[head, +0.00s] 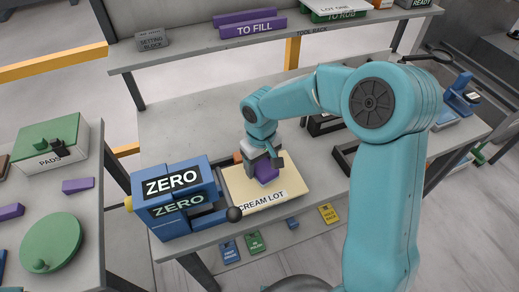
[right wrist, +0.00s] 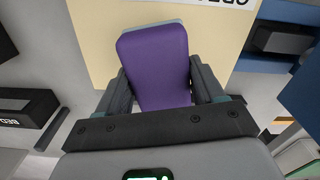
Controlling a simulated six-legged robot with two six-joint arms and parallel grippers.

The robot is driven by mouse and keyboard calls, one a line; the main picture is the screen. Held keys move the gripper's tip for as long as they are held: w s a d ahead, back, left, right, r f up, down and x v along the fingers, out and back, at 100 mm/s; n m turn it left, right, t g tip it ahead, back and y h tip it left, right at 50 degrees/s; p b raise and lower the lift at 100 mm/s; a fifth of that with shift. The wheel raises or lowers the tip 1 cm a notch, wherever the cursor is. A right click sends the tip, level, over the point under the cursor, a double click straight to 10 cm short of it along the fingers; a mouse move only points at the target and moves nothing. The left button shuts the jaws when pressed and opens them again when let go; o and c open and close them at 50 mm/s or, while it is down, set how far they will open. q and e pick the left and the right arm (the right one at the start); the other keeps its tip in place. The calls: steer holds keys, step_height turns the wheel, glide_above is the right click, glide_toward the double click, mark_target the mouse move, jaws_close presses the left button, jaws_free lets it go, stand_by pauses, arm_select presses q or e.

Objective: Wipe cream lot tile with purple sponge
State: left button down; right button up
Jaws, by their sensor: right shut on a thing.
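The cream lot tile (head: 240,190) lies flat on the stone slab, its "CREAM LOT" label along the front edge. My right gripper (head: 262,160) is over the tile, pointing down, and is shut on the purple sponge (head: 267,174). In the right wrist view the sponge (right wrist: 155,62) sits between the two dark fingers, with the cream tile (right wrist: 95,40) behind it. The sponge is on or just above the tile; I cannot tell whether they touch. My left gripper is not in view.
A blue "ZERO" block (head: 172,183) with a black knob stands close to the tile's left. A side table (head: 90,200) at left holds a green "PADS" box (head: 45,146). A tool rack shelf (head: 190,48) spans the back.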

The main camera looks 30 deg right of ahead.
steer(key=shift+w+a+r+p, duration=0.1)
steer(key=shift+a+r+p, duration=0.1)
steer(key=shift+r+p, duration=0.55)
steer(key=shift+d+r+p, duration=0.2)
steer(key=shift+r+p, duration=0.4)
steer(key=shift+r, duration=0.65)
steer(key=shift+a+r+p, duration=0.2)
steer(key=shift+r+p, duration=0.25)
steer(key=shift+r, duration=0.25)
steer(key=shift+d, duration=0.1)
